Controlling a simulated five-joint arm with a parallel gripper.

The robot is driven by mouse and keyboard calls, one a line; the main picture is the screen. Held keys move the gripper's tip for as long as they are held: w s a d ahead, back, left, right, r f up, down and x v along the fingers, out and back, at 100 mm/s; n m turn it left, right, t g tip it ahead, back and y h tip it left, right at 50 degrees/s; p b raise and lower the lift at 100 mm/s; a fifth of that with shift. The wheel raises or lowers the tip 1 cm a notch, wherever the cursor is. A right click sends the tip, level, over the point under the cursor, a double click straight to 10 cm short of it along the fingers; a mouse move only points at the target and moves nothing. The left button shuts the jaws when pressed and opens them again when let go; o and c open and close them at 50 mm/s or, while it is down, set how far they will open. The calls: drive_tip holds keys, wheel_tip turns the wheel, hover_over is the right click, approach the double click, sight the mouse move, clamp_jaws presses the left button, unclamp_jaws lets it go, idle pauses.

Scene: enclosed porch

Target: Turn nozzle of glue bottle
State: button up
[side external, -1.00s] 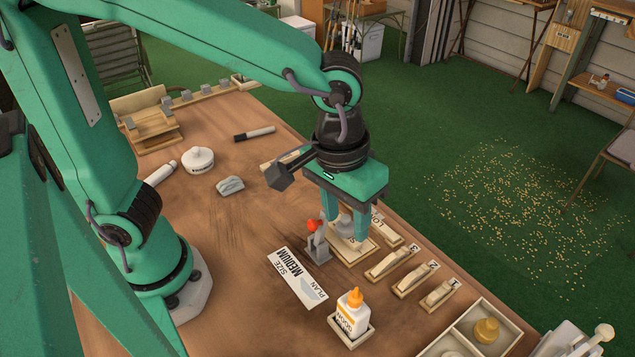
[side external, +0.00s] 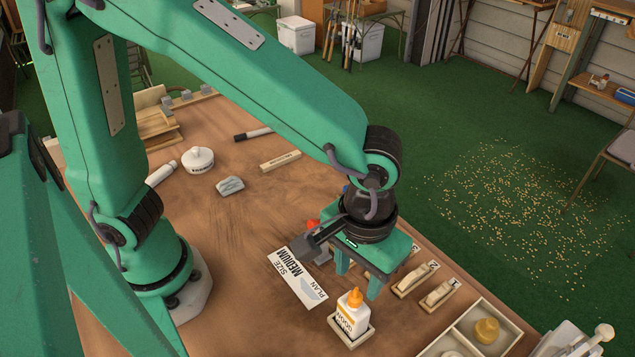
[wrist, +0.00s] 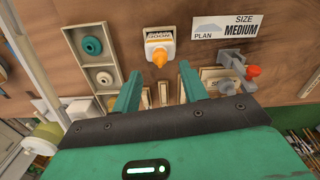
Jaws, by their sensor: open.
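The glue bottle (side external: 352,318) is white with an orange nozzle (side external: 355,297). It stands upright in a small pale tray (side external: 364,334) near the front of the table. In the wrist view the bottle (wrist: 159,38) is at top centre, its nozzle (wrist: 160,61) pointing toward me. My gripper (side external: 358,280) is open and empty, above the table behind the bottle and apart from it. In the wrist view my two green fingers (wrist: 162,92) are spread, with the nozzle beyond their tips and between their lines.
A "SIZE MEDIUM PLAN" card (side external: 296,278) lies left of my gripper. A grey clamp with a red knob (wrist: 238,66) is near it. Several wooden blocks (side external: 415,279) and a divided tray (side external: 455,335) with a yellow knob lie to the right.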

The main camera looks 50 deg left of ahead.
sight(356, 289)
drive_tip(key=shift+f, duration=2.5)
clamp_jaws()
